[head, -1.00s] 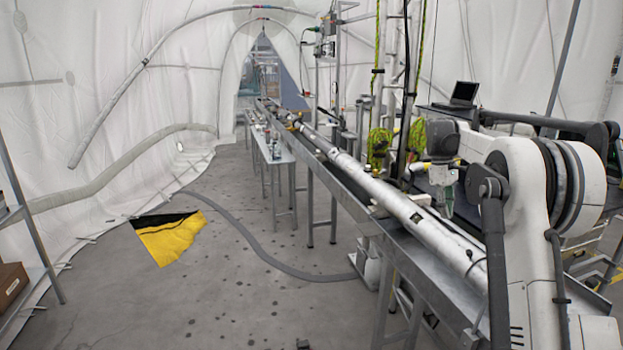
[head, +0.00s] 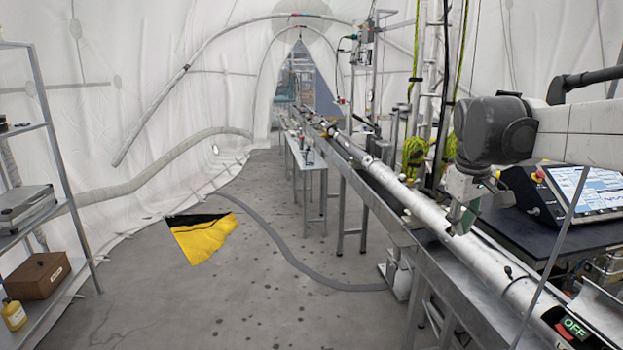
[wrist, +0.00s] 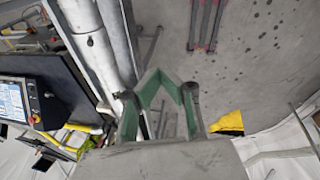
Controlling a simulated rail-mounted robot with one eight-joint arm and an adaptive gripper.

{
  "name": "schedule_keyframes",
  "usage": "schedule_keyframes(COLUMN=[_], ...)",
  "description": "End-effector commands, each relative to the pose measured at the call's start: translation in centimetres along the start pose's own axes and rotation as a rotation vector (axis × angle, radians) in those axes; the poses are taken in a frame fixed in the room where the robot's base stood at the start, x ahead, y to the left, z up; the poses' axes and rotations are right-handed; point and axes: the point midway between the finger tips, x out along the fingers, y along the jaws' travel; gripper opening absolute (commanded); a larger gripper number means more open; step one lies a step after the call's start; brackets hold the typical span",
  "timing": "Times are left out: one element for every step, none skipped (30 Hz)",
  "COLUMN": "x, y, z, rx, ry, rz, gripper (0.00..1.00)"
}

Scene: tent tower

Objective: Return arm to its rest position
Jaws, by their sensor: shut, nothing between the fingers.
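My arm enters the head view from the right edge, with a dark wrist joint and a light link. My gripper (head: 461,222) hangs below that wrist, with green fingers pointing down, in front of the long metal tube as seen from the head. In the wrist view my gripper (wrist: 161,76) shows its two green fingers drawn together at the tips with nothing between them. I cannot tell from these frames how far it is from the tube.
The long metal tube (head: 520,284) lies along a metal bench on the right. A shelf holds a brown box (head: 38,275) at left. A yellow-and-black sheet (head: 203,239) lies on open grey floor, with a hose (head: 290,258) beside it.

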Motion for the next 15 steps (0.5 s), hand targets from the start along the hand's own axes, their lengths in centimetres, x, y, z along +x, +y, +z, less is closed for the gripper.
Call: schedule_keyframes(x=[-0.3,-0.5,-0.7,-0.8,-0.9,-1.0,-1.0,-1.1,-1.1,-1.1,-1.0,-0.9,-0.8,-0.7,-0.5], y=[-1.2,-1.9,-2.8,-3.4,-4.0,-4.9,-5.5,-6.2,-7.0,-7.6,-8.2,-9.0,-9.6,-10.2,-11.0], z=[1.1,1.6,2.4,2.9,3.5,4.3,4.8,5.5,6.2,6.8,7.5,8.3,8.9,9.5,10.4], rx=[0.011,0.022,0.034,0.045,0.054,0.069,0.078,0.088,0.101,0.112,0.122,0.136,0.145,0.156,0.169], ry=[0.019,0.033,0.05,0.062,0.076,0.092,0.106,0.118,0.136,0.149,0.161,0.179,0.191,0.205,0.222], rz=[0.002,0.004,0.005,0.006,0.006,0.006,0.007,0.007,0.007,0.006,0.005,0.004,0.002,0.0,-0.002], gripper=[0.0,0.0,0.0,0.0,0.0,0.0,0.0,0.0,0.0,0.0,0.0,0.0,0.0,0.0,0.0])
